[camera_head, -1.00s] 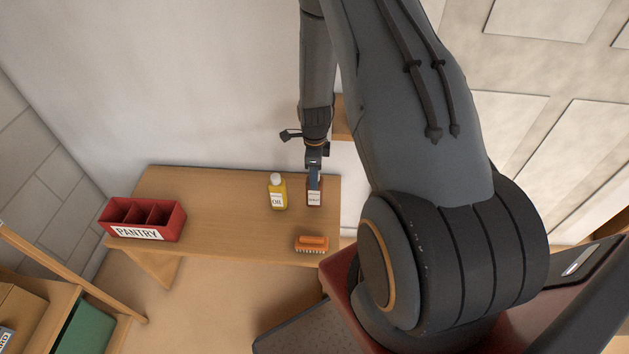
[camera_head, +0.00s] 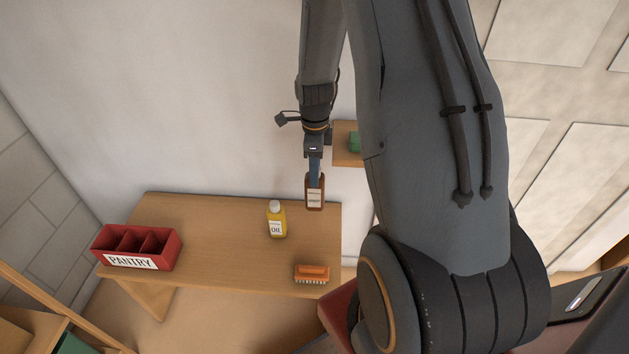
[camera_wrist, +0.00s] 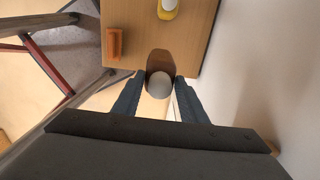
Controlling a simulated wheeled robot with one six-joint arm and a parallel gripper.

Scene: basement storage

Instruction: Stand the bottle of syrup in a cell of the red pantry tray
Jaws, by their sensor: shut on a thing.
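The syrup bottle (camera_head: 315,197) is brown with a pale label. My gripper (camera_head: 315,176) is shut on its upper part and holds it upright, raised near the right end of the table. In the wrist view the bottle's pale round cap (camera_wrist: 159,86) sits between the two blue fingers of my gripper (camera_wrist: 158,90). The red pantry tray (camera_head: 128,262) stands at the table's left end, with its cells open upward and a PANTRY label on its front. The cells in sight look empty; their floors are partly hidden.
A yellow oil bottle (camera_head: 277,222) stands on the wooden table (camera_head: 215,262), left of the held bottle. An orange brush (camera_head: 312,272) lies near the table's front right edge. The tabletop between oil bottle and tray is clear. A small wall shelf (camera_head: 345,154) is behind my arm.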

